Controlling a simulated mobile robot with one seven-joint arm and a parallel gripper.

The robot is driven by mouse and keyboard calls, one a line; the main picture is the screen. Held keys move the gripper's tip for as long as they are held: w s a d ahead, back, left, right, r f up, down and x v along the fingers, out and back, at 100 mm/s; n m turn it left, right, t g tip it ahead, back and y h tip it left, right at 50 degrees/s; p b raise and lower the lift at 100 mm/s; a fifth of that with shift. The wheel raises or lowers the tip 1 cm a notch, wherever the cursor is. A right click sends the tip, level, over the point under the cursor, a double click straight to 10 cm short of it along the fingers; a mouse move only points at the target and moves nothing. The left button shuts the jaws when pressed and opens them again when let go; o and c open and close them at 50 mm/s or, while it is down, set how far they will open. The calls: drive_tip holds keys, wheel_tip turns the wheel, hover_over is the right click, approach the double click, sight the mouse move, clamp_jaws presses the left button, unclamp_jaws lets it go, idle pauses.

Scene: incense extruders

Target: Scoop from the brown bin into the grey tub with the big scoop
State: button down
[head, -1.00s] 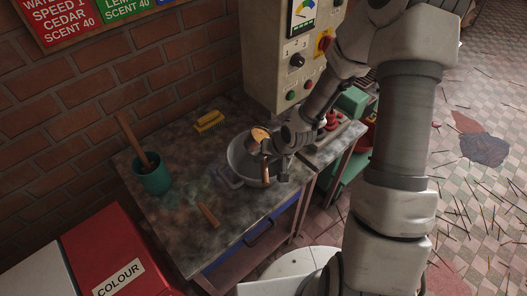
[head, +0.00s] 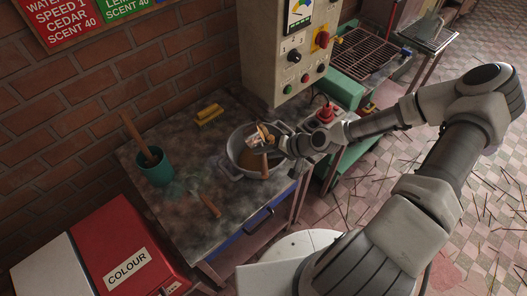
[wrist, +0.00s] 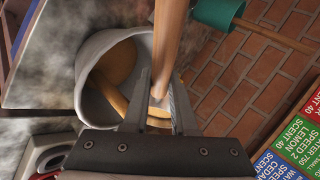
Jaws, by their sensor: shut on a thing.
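The grey tub (head: 233,158) is a round two-handled pot on the table; brown powder shows inside it. It also shows in the wrist view (wrist: 92,62), with brown powder inside. My gripper (head: 276,147) is over the tub's right side. In the wrist view my gripper (wrist: 162,98) is shut on the big scoop's wooden handle (wrist: 170,40). In the head view the scoop (head: 258,138) is tilted above the tub, its pale metallic head near the far rim. How much powder remains in it I cannot tell. The brown bin is not in view.
A teal cup (head: 155,168) with a wooden stick stands at the table's left. A small wooden piece (head: 207,204) and a yellow block (head: 209,114) lie on the table. A red COLOUR bin (head: 112,247) is front left. A control box (head: 285,60) rises behind the tub.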

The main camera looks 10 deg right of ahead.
drive_tip(key=shift+f+y+b, duration=0.15)
drive_tip(key=shift+y+b, duration=0.15)
drive_tip(key=shift+d+m+y+b, duration=0.1)
drive_tip(key=shift+m+y+b, duration=0.2)
drive_tip(key=shift+y+b, duration=0.15)
drive_tip(key=y+b, duration=0.1)
drive_tip(key=b, duration=0.2)
drive_tip(key=shift+f+m+t, duration=0.3)
drive_tip(key=shift+f, duration=0.1)
drive_tip(key=y+b, duration=0.2)
drive_tip(key=b, duration=0.2)
drive_tip(key=shift+d+m+t+b, duration=0.2)
drive_tip(key=shift+m+t+b, duration=0.1)
drive_tip(key=shift+m+t, duration=0.1)
drive_tip(key=shift+r+y+b, duration=0.15)
drive_tip(key=shift+y+b, duration=0.2)
drive_tip(key=shift+b, duration=0.2)
drive_tip(key=shift+r, duration=0.15)
drive_tip(key=shift+r, duration=0.15)
